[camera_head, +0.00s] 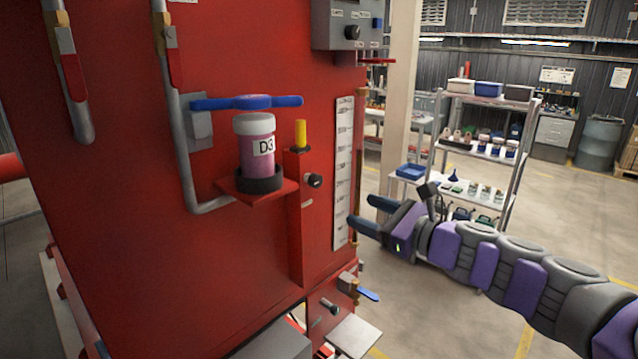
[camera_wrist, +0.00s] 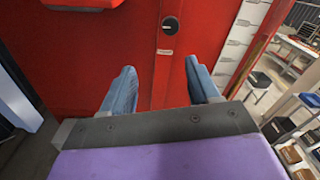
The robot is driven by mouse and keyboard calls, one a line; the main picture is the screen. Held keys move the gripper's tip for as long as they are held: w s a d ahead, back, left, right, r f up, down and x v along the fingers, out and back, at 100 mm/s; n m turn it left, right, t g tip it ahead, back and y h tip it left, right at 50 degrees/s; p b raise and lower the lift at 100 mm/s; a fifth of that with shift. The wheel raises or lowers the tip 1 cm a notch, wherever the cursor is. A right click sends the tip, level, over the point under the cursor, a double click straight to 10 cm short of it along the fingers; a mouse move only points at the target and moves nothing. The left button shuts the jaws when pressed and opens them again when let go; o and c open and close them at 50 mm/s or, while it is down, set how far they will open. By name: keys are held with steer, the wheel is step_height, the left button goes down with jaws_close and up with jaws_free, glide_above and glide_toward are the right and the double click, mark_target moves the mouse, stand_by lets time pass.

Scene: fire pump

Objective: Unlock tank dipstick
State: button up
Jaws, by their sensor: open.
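The tank dipstick's yellow handle (camera_head: 300,134) stands upright in a black collar on top of a narrow red tube on the red tank. A black round knob (camera_head: 314,181) sticks out of the tube's side below it. The knob also shows in the wrist view (camera_wrist: 170,25), above a small pale label. My gripper (camera_head: 367,215) is open and empty, to the right of the tube and lower than the knob. In the wrist view, the gripper's two blue fingers (camera_wrist: 160,68) are spread, and the knob lies beyond them near the top edge.
A jar labelled D3 (camera_head: 256,160) sits on a red shelf left of the dipstick, below a blue handle (camera_head: 246,102). A white level scale (camera_head: 343,175) runs down the tank between tube and gripper. A blue-handled valve (camera_head: 366,294) projects below. Shelving (camera_head: 483,155) stands behind.

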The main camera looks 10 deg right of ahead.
steer(key=b+v, duration=0.1)
steer(key=v, duration=1.6)
steer(key=shift+d, duration=0.2)
steer(key=shift+w+a, duration=0.1)
